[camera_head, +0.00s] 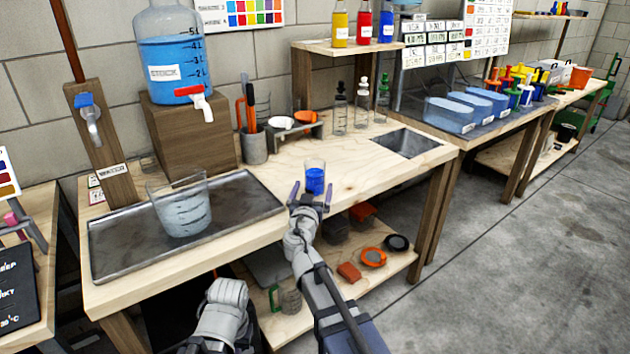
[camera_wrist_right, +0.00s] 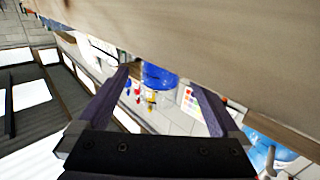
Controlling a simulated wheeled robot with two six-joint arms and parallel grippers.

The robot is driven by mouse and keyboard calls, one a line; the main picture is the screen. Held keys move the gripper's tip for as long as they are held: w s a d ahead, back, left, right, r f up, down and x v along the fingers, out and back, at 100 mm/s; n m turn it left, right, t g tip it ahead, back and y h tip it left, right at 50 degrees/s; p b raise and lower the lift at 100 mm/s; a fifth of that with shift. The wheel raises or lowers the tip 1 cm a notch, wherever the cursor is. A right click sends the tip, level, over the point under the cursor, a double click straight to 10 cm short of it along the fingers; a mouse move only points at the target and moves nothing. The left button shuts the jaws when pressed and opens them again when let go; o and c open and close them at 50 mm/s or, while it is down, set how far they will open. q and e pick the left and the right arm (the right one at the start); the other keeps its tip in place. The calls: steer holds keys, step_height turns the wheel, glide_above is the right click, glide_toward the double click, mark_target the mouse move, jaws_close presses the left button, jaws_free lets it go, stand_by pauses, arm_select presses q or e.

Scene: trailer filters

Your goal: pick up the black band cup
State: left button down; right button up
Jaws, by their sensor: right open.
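A small clear cup with blue liquid (camera_head: 315,180) stands upright near the front edge of the wooden bench; I cannot make out a black band on it. My right gripper (camera_head: 310,196) is open at the bench's front edge, its fingers apart just in front of the cup's lower part. In the right wrist view, the blue of the cup (camera_wrist_right: 158,76) shows between the two spread fingers (camera_wrist_right: 162,82). I cannot tell whether either finger touches it. My left arm shows low in the head view, but its gripper is not in view.
A large clear beaker (camera_head: 182,212) stands on the grey tray (camera_head: 115,250) to the left. A stock jug (camera_head: 170,55) sits on a wooden block behind. A bottle rack (camera_head: 345,48) and a dark recessed panel (camera_head: 405,143) are beyond the cup. Bare bench surrounds the cup.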

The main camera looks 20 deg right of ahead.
mark_target(314, 184)
steer(key=x, duration=0.5)
steer(key=shift+w+a, duration=0.1)
steer(key=shift+w, duration=0.05)
steer(key=c, duration=1.5)
